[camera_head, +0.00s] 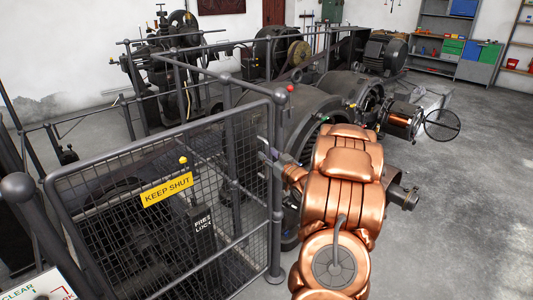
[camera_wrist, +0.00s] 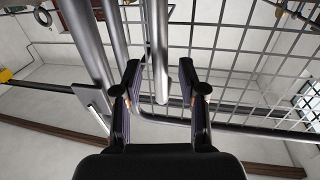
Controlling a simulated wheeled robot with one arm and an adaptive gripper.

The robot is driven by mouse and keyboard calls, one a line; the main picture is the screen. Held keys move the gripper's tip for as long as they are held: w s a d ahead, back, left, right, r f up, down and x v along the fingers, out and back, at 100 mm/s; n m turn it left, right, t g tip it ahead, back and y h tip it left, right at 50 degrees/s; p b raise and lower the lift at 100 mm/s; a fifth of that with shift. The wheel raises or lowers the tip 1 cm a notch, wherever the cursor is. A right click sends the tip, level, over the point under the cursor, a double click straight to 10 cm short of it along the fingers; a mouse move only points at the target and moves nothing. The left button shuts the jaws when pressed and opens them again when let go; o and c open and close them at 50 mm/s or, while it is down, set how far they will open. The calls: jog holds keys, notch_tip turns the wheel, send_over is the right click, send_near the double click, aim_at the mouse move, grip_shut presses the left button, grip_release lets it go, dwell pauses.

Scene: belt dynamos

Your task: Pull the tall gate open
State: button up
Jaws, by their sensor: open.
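The tall gate (camera_head: 165,205) is a grey tube frame filled with wire mesh, with a yellow KEEP SHUT sign (camera_head: 167,190) on it. It stands at the left in the head view, its right edge by a round-topped post (camera_head: 278,180). My gripper (camera_head: 268,160) is at that right edge, partly hidden behind my copper-coloured arm. In the wrist view my gripper (camera_wrist: 159,78) is open, one finger on each side of a grey upright bar (camera_wrist: 158,50). I see no finger closed on the bar. Mesh (camera_wrist: 245,60) lies behind and to the right.
A FREE LOCK box (camera_head: 203,232) shows through the mesh. Dark dynamos (camera_head: 325,95) stand just beyond my arm, with railings (camera_head: 95,118) and machinery behind. A handwheel (camera_head: 442,125) juts out at the right. Open concrete floor (camera_head: 460,210) lies at the right.

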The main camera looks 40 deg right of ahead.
jog(key=shift+x, duration=0.85)
grip_shut()
